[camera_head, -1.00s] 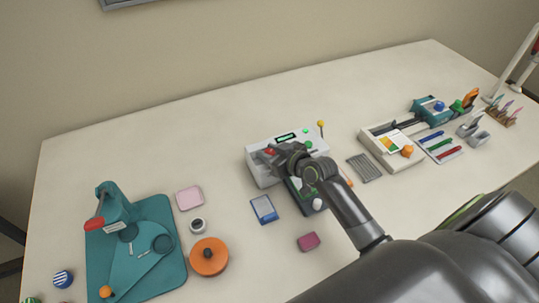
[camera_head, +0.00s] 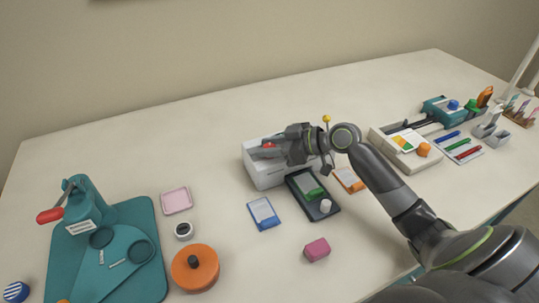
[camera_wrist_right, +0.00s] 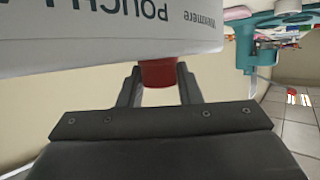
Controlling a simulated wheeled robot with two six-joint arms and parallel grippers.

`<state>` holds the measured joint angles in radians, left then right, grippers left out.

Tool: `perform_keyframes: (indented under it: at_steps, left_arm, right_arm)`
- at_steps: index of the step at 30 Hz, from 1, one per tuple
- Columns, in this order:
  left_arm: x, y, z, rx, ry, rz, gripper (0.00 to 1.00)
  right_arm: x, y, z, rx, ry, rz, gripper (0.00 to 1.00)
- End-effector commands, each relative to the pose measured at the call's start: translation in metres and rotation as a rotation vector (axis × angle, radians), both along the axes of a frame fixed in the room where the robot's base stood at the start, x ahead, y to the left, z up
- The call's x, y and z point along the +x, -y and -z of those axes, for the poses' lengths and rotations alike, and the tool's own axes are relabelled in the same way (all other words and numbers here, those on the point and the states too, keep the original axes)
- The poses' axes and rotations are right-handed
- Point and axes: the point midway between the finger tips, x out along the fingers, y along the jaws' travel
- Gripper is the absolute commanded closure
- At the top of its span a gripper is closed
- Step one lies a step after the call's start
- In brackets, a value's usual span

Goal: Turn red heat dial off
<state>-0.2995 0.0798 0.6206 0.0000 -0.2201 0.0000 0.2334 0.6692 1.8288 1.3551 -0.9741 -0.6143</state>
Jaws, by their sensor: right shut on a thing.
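The white laminator (camera_head: 264,176) stands near the middle of the table. In the right wrist view the red dial (camera_wrist_right: 158,73) sits between the two fingers of my right gripper (camera_wrist_right: 158,88), against the laminator's white face (camera_wrist_right: 100,25) with upside-down lettering. The gripper is shut on the dial. The dial's pointer and setting cannot be made out. My left gripper is not in view.
A dark tray (camera_head: 330,211) with a green piece and white knob lies right in front of the laminator. A blue-edged card (camera_head: 264,213), pink block (camera_head: 316,250) and orange disc (camera_head: 195,267) lie nearer. A teal press (camera_head: 87,218) stands left.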

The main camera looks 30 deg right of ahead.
Motion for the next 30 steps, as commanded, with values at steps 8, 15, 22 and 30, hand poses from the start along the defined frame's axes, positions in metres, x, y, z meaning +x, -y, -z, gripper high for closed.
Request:
perform_keyframes:
  at_steps: [8, 15, 22, 30]
  left_arm:
    - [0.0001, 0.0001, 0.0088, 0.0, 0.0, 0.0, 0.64]
    - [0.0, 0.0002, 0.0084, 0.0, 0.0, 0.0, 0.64]
    - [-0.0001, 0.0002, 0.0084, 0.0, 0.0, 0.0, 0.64]
    - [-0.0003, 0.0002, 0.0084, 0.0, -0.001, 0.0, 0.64]
  right_arm:
    - [0.0, 0.0003, 0.0006, 0.001, -0.002, -0.031, 0.92]
    - [0.0, 0.0003, 0.0001, 0.0, -0.003, -0.032, 0.92]
    - [-0.0001, 0.0004, 0.0002, 0.0, -0.003, -0.031, 0.53]
    - [0.0, 0.0002, 0.0001, 0.0, -0.001, -0.031, 0.47]
